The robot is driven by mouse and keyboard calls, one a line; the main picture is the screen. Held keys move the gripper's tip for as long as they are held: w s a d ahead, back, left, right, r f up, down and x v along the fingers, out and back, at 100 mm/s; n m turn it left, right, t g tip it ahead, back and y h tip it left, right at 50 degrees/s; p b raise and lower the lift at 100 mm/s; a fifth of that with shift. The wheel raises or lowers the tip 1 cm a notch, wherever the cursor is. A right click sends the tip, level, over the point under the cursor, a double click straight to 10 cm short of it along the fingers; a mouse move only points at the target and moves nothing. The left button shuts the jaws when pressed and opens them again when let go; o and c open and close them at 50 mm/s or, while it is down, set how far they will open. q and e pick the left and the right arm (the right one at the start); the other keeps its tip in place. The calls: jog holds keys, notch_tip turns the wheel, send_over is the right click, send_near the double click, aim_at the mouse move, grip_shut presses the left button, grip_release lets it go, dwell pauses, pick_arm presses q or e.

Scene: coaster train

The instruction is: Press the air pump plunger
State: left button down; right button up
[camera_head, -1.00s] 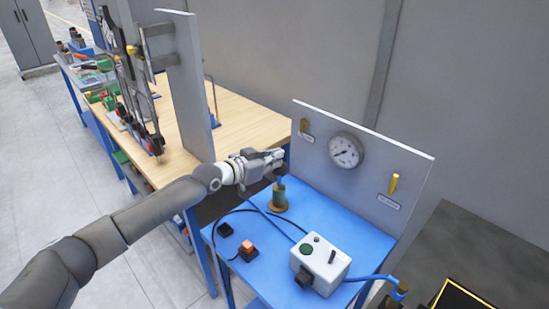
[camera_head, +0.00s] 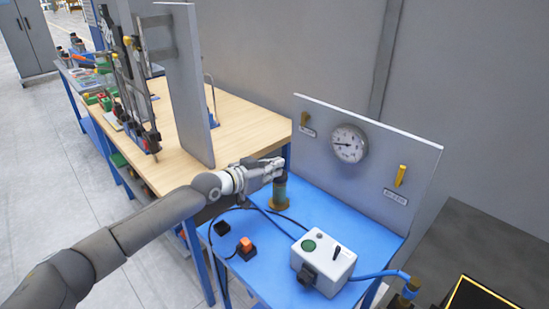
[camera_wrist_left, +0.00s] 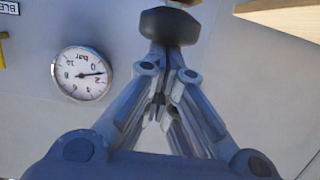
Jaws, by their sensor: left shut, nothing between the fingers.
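The air pump (camera_head: 280,194), an upright brass-coloured cylinder with a dark upper part, stands on the blue bench beside the grey panel. My left gripper (camera_head: 278,166) is directly over its top, fingers shut with nothing between them. My right gripper is out of view.
The grey panel (camera_head: 320,180) carries yellow handles at left and right (camera_head: 401,175). A white control box (camera_head: 323,265) with a green button, an orange-topped switch (camera_head: 245,246) and cables lie on the blue bench. A wooden workbench (camera_head: 235,128) with an upright board (camera_head: 190,90) stands left.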

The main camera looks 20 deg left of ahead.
pick_arm(q)
jog(key=shift+s+f, duration=0.1)
jog(key=shift+f, duration=0.15)
jog(key=shift+r+p, duration=0.25)
jog(key=shift+p, duration=0.1)
notch_tip(320, 180, up, 4)
jog(key=p, duration=0.3)
jog(key=shift+f, duration=0.25)
jog(key=b+v, duration=0.2)
jog(key=v, duration=0.8)
jog(key=shift+r, duration=0.25)
dwell(0.5)
